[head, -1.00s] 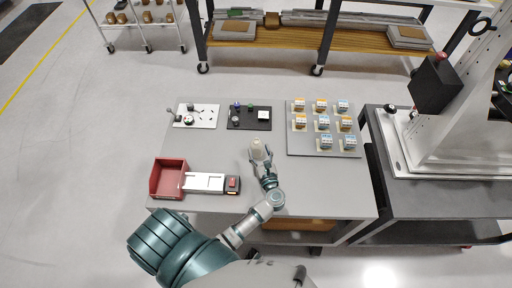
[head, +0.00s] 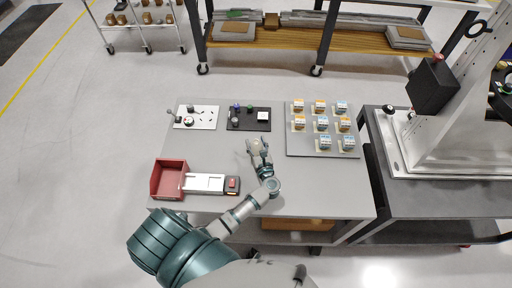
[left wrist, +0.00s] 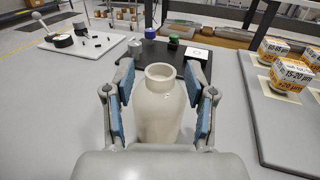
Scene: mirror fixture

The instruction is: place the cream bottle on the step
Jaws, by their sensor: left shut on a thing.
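The cream bottle (left wrist: 158,105) stands between the blue-padded fingers of my left gripper (left wrist: 160,88) in the left wrist view, its open mouth toward the top. In the head view the left gripper (head: 257,149) is over the middle of the grey table, shut on the bottle (head: 254,146), which is partly hidden by the fingers. The gap between the bottle's base and the table cannot be told. A low white block (head: 203,183) beside the red bin may be the step; I cannot tell for sure. My right gripper is not in view.
A black board (head: 249,118) with small parts lies just beyond the bottle, a white board (head: 197,117) to its left. A grey panel (head: 300,149) with several orange and blue labelled items is on the right. The red bin (head: 169,178) stands front left. The table's middle is bare.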

